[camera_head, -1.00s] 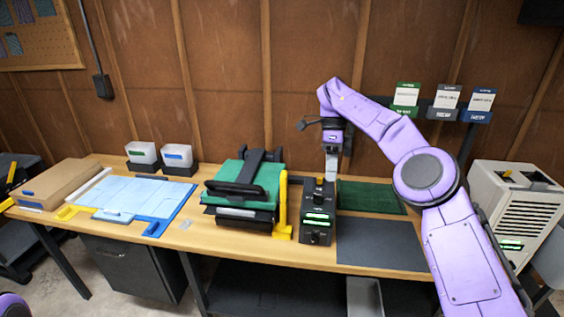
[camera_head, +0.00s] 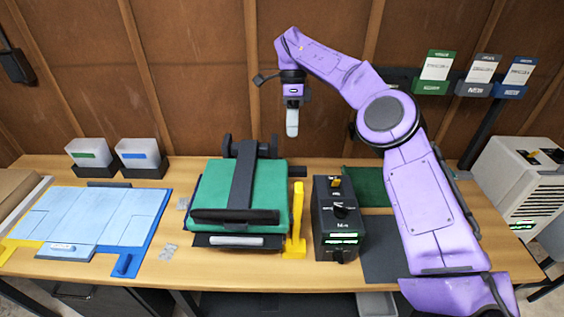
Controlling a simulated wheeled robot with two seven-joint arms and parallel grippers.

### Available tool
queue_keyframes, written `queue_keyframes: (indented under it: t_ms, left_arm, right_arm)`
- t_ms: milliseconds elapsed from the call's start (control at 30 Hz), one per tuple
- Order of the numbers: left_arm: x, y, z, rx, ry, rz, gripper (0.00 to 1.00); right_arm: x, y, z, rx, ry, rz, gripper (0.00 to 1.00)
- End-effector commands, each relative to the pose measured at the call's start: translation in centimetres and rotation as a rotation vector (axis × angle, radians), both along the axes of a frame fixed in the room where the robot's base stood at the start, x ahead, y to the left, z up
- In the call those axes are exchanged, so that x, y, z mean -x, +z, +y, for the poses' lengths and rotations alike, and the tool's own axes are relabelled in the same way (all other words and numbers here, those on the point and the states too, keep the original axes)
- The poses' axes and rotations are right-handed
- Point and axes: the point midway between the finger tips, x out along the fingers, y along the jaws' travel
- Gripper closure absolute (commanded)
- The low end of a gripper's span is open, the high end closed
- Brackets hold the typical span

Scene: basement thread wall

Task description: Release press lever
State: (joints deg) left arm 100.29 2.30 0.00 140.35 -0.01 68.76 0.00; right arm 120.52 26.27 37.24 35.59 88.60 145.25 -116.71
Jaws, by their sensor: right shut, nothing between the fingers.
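The press (camera_head: 236,187) stands mid-bench with a green top, a dark arm along its middle and a black bar across its front. A yellow upright lever (camera_head: 297,218) stands at the press's right side. My right gripper (camera_head: 292,128) points down with its fingers shut and empty. In the picture it shows above and behind the lever and the control box, apart from both. My left gripper is not in view.
A black control box (camera_head: 336,218) with knobs and lit green displays stands right of the lever. A blue board (camera_head: 100,222) lies left. Two bins (camera_head: 137,153) stand behind it. A dark mat (camera_head: 380,262) and a white machine (camera_head: 520,180) are at right.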

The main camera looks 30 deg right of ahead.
Motion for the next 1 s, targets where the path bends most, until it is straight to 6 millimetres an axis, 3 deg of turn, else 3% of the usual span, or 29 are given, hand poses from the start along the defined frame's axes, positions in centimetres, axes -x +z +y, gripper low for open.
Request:
queue_keyframes:
  t_ms: [267,567,800,1000]
  left_arm:
    - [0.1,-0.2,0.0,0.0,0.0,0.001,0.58]
    - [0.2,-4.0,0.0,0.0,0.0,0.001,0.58]
    - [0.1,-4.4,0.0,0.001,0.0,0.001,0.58]
    - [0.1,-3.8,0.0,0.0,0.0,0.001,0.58]
  right_arm:
    - [0.5,0.5,-0.1,-0.003,0.0,-0.014,1.0]
    - [1.5,-5.5,0.9,-0.004,0.001,0.008,1.0]
    - [3.2,-9.8,2.0,-0.004,0.0,0.011,1.0]
    - [5.5,-9.4,3.4,-0.003,0.001,0.005,1.0]
